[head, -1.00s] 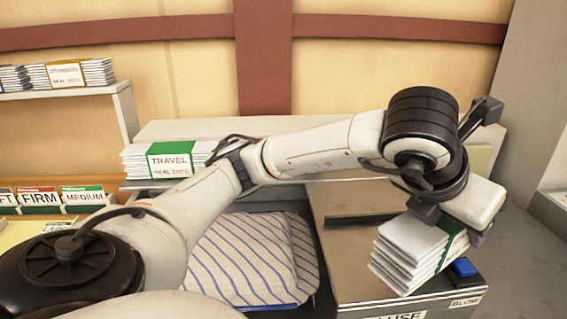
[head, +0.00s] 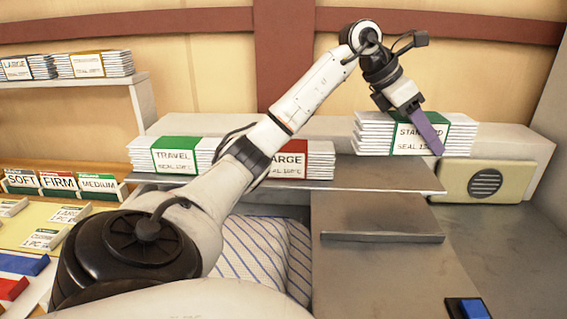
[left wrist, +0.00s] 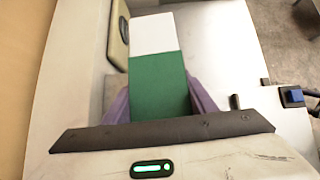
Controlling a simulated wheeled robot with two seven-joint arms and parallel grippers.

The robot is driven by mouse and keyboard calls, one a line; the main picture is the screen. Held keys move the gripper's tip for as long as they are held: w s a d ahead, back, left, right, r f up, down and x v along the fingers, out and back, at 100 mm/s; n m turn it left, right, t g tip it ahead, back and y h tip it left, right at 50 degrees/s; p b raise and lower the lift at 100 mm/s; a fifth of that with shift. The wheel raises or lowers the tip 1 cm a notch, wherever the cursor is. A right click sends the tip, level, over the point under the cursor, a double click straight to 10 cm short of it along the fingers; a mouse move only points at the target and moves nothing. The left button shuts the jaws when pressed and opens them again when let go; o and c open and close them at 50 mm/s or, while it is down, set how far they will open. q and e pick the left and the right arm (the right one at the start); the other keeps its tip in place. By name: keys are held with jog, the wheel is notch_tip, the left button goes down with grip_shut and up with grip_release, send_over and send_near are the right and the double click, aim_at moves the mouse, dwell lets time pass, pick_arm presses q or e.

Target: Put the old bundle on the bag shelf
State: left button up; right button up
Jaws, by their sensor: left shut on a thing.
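The old bundle (head: 375,135) is a stack of white packs with a green band reading STANDARD and a seal line. My left gripper (head: 428,132) is shut on it, with a purple finger across its front right part in the head view. In the left wrist view the white and green bundle (left wrist: 158,75) sits between the two purple fingers. The bundle is over the right end of the grey bag shelf (head: 395,175); I cannot tell whether it touches the shelf. My right gripper is not in view.
A TRAVEL bundle (head: 175,155) and a LARGE bundle (head: 315,160) stand on the shelf to the left. A beige box with a round grille (head: 485,182) is right of the shelf end. Striped fabric (head: 250,250) and a metal box top (head: 375,215) with a bar lie below.

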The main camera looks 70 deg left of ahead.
pick_arm(q)
jog(key=shift+a+r+m+h, duration=0.2)
jog(key=shift+a+m+h, duration=0.1)
jog(key=shift+a, duration=1.2)
notch_tip(320, 180, down, 5)
jog(key=shift+r+b, duration=0.1)
jog(key=shift+b, duration=0.55)
notch_tip(320, 180, down, 5)
jog(key=shift+r+b, duration=0.1)
jog(key=shift+b, duration=0.25)
jog(key=shift+f, duration=0.25)
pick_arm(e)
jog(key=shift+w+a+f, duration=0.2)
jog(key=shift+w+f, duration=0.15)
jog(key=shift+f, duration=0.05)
pick_arm(q)
jog(key=shift+f, duration=0.1)
jog(key=o, duration=1.4)
